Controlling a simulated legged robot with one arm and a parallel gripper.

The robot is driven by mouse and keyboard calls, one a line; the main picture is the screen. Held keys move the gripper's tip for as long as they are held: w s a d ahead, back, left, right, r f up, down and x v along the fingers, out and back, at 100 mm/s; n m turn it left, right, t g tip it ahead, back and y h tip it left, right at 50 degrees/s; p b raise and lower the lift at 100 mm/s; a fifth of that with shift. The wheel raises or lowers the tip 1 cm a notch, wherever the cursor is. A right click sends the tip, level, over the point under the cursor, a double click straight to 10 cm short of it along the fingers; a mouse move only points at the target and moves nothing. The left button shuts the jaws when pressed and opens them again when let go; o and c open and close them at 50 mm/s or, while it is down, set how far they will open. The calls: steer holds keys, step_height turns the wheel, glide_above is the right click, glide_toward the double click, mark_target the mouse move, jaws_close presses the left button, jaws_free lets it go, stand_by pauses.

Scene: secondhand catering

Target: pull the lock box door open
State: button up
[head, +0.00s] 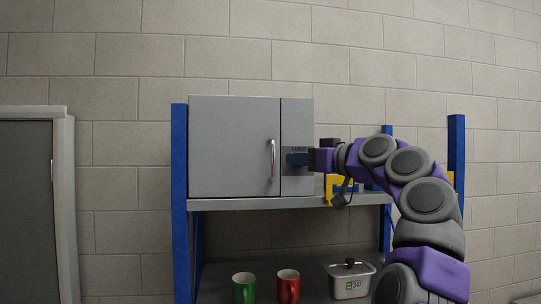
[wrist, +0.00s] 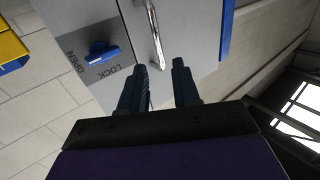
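The grey lock box (head: 235,145) stands on the upper shelf in the head view, and its door looks closed. The silver vertical door handle (head: 272,158) also shows in the wrist view (wrist: 155,35). A side panel right of the door bears a blue knob (wrist: 103,52), with OPEN and LOCK printed beside it; I cannot tell which label it points at. My gripper (head: 297,159) is in front of this panel, right of the handle. In the wrist view my gripper (wrist: 160,68) is open, its two dark fingers apart, the handle's end showing between their tips. No contact is clear.
The shelf (head: 240,204) has blue posts. A yellow object (head: 331,186) sits right of the box, partly behind my arm. Below are a green mug (head: 244,289), a red mug (head: 288,287) and a lidded metal container (head: 350,283). Space in front of the box door looks clear.

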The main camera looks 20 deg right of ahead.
mark_target(274, 158)
steer(key=p+x, duration=0.1)
steer(key=x, duration=0.2)
steer(key=p+x, duration=0.1)
steer(key=x, duration=0.2)
steer(key=d+p+x, duration=0.1)
steer(key=x, duration=0.2)
steer(key=shift+w, duration=0.1)
steer(key=shift+w+a+p, duration=0.3)
steer(key=shift+w+a, duration=0.25)
steer(key=shift+w, duration=0.05)
jaws_close()
steer(key=shift+d, duration=0.1)
